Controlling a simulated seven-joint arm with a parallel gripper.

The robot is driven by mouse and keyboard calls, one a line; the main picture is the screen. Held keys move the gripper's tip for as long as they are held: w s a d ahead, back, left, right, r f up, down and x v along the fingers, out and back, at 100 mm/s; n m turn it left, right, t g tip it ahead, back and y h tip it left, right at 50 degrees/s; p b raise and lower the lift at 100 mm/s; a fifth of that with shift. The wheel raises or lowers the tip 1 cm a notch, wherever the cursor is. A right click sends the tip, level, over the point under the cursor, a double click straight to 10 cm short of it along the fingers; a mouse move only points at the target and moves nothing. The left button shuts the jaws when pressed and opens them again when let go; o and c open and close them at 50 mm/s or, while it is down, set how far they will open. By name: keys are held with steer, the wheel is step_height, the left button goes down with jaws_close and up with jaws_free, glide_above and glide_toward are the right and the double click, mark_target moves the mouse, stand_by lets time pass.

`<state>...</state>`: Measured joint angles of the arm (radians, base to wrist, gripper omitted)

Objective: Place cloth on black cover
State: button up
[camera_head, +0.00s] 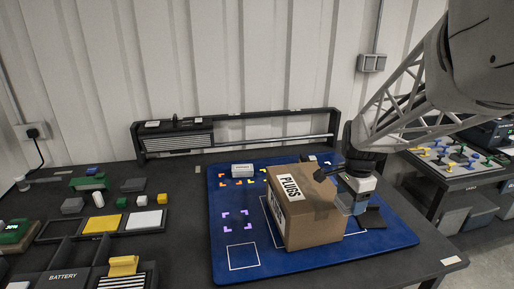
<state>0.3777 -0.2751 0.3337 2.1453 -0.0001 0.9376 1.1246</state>
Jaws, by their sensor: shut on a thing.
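My gripper (352,200) is low over the right part of the blue mat, just right of a cardboard box. It is shut on a small blue-grey thing (361,206), partly hidden by the box and gripper; I cannot tell for sure that this is the cloth. A flat black piece (374,219) lies on the mat beside and below the gripper; it may be the black cover. I cannot tell whether the held thing touches it. A folded yellow piece (123,266) lies at the front left, on a dark striped holder.
The cardboard box (312,215) marked PLUGS stands close left of my gripper. The blue mat (290,265) has free room at front and left. A black rack (235,127) stands behind. Trays and blocks (145,220) fill the left. A second table (455,165) stands right.

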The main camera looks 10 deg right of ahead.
steer(key=s+d, duration=0.7)
steer(key=d, duration=0.2)
step_height(320, 180, down, 11)
steer(key=shift+a+m, duration=0.25)
steer(key=shift+m, duration=0.15)
steer(key=shift+w+f, duration=0.1)
steer(key=shift+w, duration=0.1)
glide_above(375, 223)
steer(key=shift+f, duration=0.7)
steer(key=shift+f, duration=0.15)
steer(key=shift+a+f, duration=0.1)
steer(key=shift+f, duration=1.5)
steer(key=shift+f, duration=0.15)
steer(key=o, duration=0.9)
